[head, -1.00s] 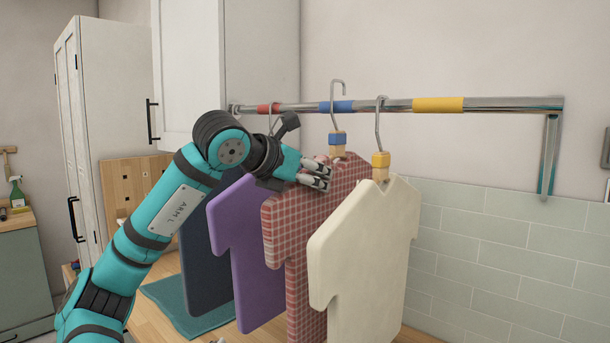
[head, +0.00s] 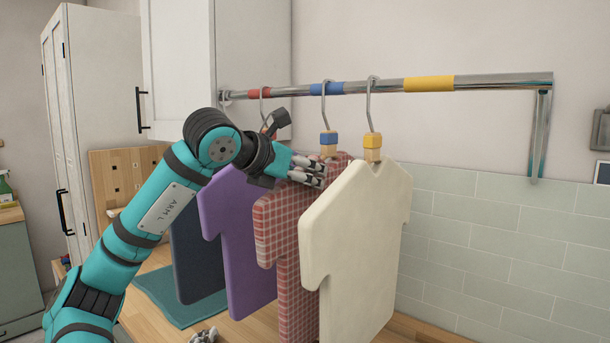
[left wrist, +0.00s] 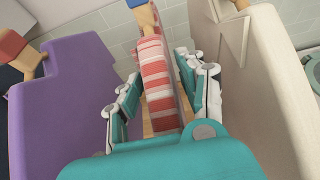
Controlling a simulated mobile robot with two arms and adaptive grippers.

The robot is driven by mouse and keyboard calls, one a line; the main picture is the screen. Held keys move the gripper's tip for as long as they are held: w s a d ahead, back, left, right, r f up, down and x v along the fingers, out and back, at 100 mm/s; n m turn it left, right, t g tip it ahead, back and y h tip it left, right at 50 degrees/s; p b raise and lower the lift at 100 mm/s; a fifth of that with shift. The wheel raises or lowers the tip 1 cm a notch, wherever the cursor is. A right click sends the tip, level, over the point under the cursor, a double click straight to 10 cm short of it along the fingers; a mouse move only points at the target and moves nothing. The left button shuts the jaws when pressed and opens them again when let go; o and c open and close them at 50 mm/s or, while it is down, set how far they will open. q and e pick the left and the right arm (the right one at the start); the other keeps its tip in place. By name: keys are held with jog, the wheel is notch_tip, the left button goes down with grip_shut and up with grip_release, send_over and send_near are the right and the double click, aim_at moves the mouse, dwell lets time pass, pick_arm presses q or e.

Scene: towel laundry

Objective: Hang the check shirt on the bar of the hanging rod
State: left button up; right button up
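The red-and-white check shirt (head: 275,223) hangs upright between the purple and cream shirts. Its hook (head: 325,92) loops over the bar (head: 290,90) at the blue band, with a blue block below. My left gripper (head: 308,172) is at the check shirt's shoulder. In the left wrist view its fingers (left wrist: 162,98) stand open on both sides of the check shirt (left wrist: 158,75), with narrow gaps visible. Part of my right gripper (head: 205,337) shows at the bottom edge of the head view; its fingers are too cut off to read.
The purple shirt (head: 240,240) and a dark blue shirt (head: 190,250) hang to the left. The cream shirt (head: 355,250) hangs close on the right at the bar. A teal cloth (head: 175,300) lies on the wooden counter. The bar's yellow band (head: 428,84) is free.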

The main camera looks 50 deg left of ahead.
pick_arm(q)
jog(key=shift+o, duration=0.7)
jog(key=v, duration=1.2)
jog(key=shift+d, duration=0.1)
